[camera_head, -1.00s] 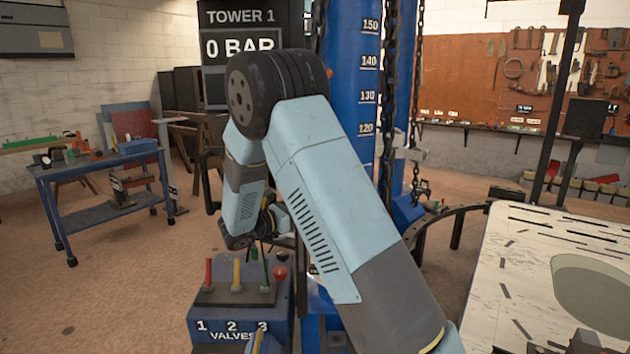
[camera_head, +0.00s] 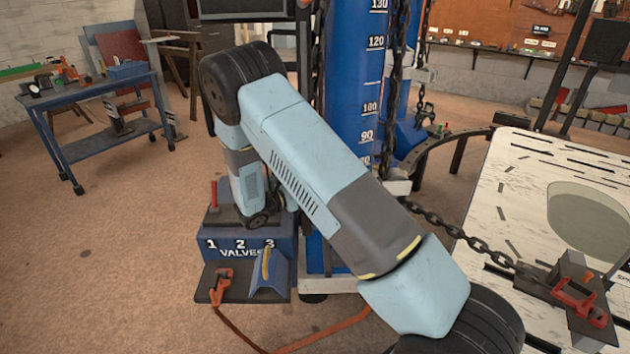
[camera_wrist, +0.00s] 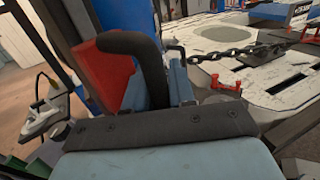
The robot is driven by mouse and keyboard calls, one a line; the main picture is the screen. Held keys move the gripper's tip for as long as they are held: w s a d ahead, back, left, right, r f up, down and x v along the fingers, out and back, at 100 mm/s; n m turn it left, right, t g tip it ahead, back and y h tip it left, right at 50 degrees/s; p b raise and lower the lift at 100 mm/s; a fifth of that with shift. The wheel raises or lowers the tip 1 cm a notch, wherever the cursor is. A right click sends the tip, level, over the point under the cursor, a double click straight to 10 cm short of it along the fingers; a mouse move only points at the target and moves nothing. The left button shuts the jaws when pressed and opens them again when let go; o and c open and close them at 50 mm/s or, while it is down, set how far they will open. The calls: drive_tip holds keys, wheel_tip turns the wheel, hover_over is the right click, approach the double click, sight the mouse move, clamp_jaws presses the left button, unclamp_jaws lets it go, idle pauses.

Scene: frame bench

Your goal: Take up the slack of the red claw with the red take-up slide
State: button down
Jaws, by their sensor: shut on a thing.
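The red claw (camera_head: 580,300) is on a dark block at the right edge of the head view, at the end of a dark chain (camera_head: 470,235) that hangs in a shallow sag from the blue tower. In the wrist view the chain (camera_wrist: 235,52) runs across the pale bench top. My gripper (camera_head: 258,220) is low at the numbered valve box, mostly hidden behind my arm. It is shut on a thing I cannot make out. A red block (camera_wrist: 105,65) is close to it in the wrist view. I cannot tell whether this is the take-up slide.
The valve box (camera_head: 250,242) has a red lever (camera_head: 214,194) standing left of my wrist. A red clamp (camera_head: 222,285) with a red hose lies on its front ledge. The white bench top (camera_head: 510,190) is at the right, a blue cart (camera_head: 100,95) at the left.

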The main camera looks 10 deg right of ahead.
drive_tip(key=shift+s+f, duration=0.25)
drive_tip(key=shift+f, duration=0.45)
drive_tip(key=c, duration=1.3)
unclamp_jaws()
drive_tip(key=shift+s, duration=0.1)
drive_tip(key=shift+c, duration=0.2)
drive_tip(key=v, duration=1.3)
drive_tip(key=shift+a+r, duration=0.4)
drive_tip(key=shift+r, duration=0.05)
drive_tip(key=shift+d+r, duration=0.1)
